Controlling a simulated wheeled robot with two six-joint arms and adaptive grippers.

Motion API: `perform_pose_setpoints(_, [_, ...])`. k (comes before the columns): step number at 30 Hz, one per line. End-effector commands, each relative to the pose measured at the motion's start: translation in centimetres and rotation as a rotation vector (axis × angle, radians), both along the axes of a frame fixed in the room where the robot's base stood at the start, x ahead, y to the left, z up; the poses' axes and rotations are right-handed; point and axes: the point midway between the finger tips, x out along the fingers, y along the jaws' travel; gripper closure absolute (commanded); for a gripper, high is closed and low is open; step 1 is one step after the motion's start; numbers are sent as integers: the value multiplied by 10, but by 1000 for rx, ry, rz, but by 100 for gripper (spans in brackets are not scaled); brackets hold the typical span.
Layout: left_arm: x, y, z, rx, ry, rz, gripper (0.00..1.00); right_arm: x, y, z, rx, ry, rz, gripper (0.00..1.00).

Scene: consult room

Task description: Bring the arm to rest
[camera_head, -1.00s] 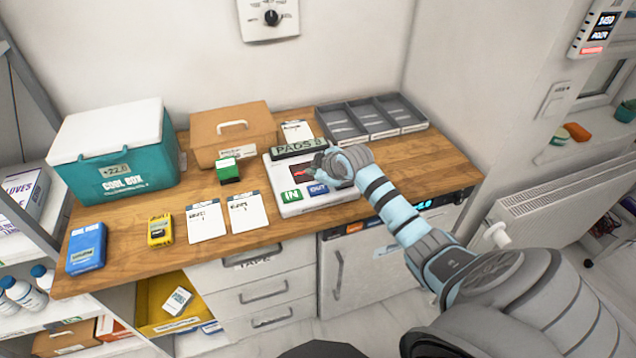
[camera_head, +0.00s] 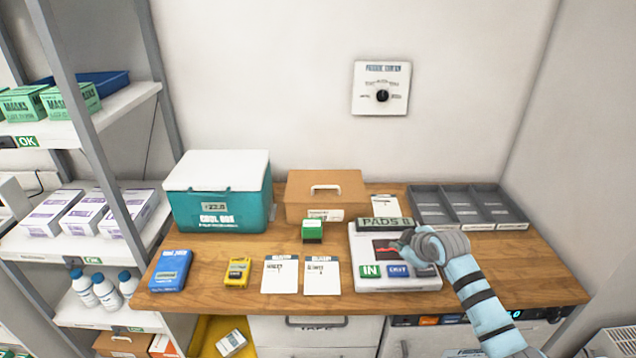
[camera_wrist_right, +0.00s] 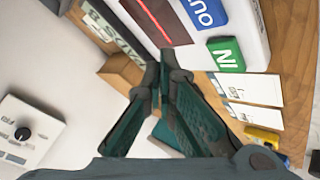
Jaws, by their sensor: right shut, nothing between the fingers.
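My right gripper (camera_head: 408,243) is over the white device with the IN and OUT labels (camera_head: 393,284), near its red-marked screen. It is shut and empty. In the right wrist view its two dark fingers (camera_wrist_right: 165,72) come together in front of the device (camera_wrist_right: 255,30). I cannot tell whether the fingertips touch the device. My right arm reaches in from the lower right. My left gripper is not in view.
A teal cool box (camera_head: 218,238), a brown case (camera_head: 322,203) and a grey divided tray (camera_head: 470,224) stand along the back of the wooden counter (camera_head: 205,300). A shelf unit stands left.

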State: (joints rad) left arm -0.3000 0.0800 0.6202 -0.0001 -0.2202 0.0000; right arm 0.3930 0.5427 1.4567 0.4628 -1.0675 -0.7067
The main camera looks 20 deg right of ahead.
Motion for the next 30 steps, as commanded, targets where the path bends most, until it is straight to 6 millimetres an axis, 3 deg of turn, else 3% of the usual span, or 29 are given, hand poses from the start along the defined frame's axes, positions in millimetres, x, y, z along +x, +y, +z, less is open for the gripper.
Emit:
perform_pose_setpoints(4, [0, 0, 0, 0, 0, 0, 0, -8, 9, -9, 9, 17, 1, 100])
perform_pose_setpoints(7, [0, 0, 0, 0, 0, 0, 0, -39, 40, -39, 43, 76, -4, 100])
perform_pose_setpoints(12, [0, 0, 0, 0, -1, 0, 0, -131, 103, -90, 134, 205, -75, 100])
perform_pose_setpoints(18, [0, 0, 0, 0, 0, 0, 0, -224, 144, -107, 226, 307, -214, 100])
perform_pose_setpoints(28, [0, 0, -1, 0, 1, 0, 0, -351, 171, -91, 341, 415, -513, 100])
perform_pose_setpoints(30, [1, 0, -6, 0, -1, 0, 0, -341, 167, -125, 333, 428, -514, 100])
